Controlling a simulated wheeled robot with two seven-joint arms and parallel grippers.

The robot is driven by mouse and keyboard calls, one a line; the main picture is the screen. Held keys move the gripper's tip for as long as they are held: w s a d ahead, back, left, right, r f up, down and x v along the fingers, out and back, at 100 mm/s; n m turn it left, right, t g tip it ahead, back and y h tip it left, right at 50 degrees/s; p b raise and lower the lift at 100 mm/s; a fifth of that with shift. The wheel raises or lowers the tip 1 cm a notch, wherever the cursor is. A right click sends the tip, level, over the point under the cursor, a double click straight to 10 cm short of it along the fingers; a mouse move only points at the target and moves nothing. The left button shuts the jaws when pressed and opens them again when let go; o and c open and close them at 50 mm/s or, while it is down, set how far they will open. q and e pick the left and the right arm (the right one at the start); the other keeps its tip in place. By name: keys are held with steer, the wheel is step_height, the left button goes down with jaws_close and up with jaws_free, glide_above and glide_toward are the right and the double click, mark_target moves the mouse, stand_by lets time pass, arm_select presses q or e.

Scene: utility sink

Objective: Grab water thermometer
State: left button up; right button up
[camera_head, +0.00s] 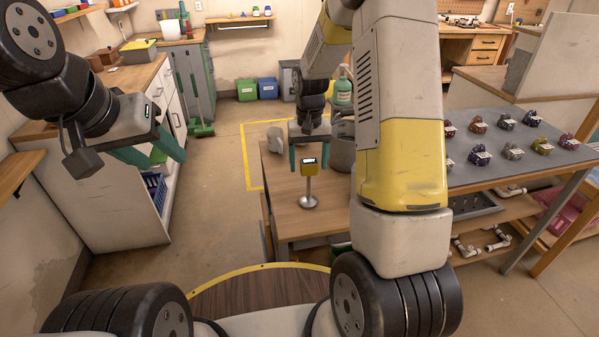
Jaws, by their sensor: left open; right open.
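The water thermometer (309,169) has a yellow head with a small dark display on a thin metal stem and round base. It stands upright on the wooden table (290,222). My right gripper (309,158) points down at its head, with one green finger on each side. The fingers are open; I cannot tell whether they touch the head. My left gripper (165,161) is open and empty, in front of the white cabinet at the left, far from the thermometer.
A grey pot (341,150), a green bottle (342,92) and a pale lump (275,139) stand behind the thermometer. A grey-topped table (480,178) with several rock samples is at the right. My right arm hides part of the wooden table.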

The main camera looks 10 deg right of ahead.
mark_target(309, 172)
step_height(309, 172, down, 4)
steer(key=shift+d+r, duration=0.1)
steer(key=shift+s, duration=0.1)
jaws_close()
